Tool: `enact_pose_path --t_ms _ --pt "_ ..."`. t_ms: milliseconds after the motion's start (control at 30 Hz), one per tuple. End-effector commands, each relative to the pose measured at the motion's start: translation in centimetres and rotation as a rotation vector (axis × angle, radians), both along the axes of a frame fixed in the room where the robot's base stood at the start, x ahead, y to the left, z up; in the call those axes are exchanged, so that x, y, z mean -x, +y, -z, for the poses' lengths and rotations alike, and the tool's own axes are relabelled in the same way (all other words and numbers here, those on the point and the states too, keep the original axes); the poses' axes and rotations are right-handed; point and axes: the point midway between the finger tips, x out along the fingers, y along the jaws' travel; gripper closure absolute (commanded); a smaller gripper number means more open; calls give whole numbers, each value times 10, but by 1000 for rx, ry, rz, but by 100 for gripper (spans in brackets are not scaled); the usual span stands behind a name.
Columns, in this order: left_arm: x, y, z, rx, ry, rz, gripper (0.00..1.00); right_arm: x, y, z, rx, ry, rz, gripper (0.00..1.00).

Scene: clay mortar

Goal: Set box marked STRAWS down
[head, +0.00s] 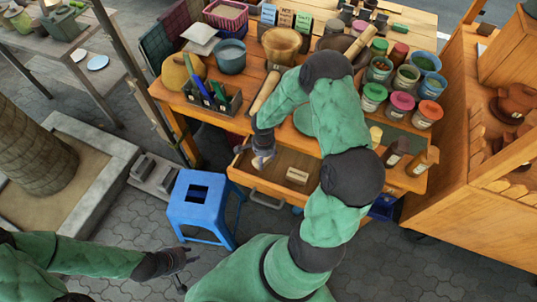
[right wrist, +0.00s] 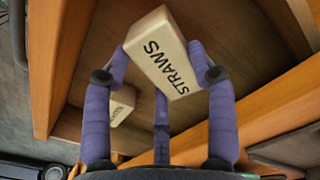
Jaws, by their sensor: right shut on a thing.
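The box marked STRAWS (right wrist: 162,55) is a cream block with black lettering. My right gripper (right wrist: 162,68) is shut on it, with purple fingers on both sides. In the head view my right gripper (head: 262,158) is over the left part of an open wooden drawer (head: 270,182), and the box is mostly hidden there. In the right wrist view the drawer's inside lies behind the box; I cannot tell whether the box touches its floor. My left gripper (head: 184,268) is open and empty, low at the left over the paving.
Another small pale box (head: 297,175) lies in the drawer, right of my right gripper; it also shows in the right wrist view (right wrist: 122,105). A blue stool (head: 200,195) stands left of the drawer. The tabletop (head: 335,62) above is crowded with jars, bowls and a black organizer (head: 213,100).

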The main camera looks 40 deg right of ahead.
Motion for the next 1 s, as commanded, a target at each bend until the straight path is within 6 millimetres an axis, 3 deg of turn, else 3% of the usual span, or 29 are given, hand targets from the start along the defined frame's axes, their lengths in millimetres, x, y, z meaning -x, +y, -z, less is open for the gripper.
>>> enact_pose_path --t_ms 100,233,500,600,1000 --pt "0 0 4 0 0 0 64 0 0 13 0 0 1 75" --pt "0 0 4 0 0 0 64 -3 -4 15 1 -1 2 75" --pt "0 0 1 0 0 0 64 -20 -38 16 0 0 4 75" --pt "0 0 6 0 0 0 64 -19 -36 27 -1 0 0 75" --pt "0 0 9 0 0 0 64 -19 -36 29 0 -1 1 75"
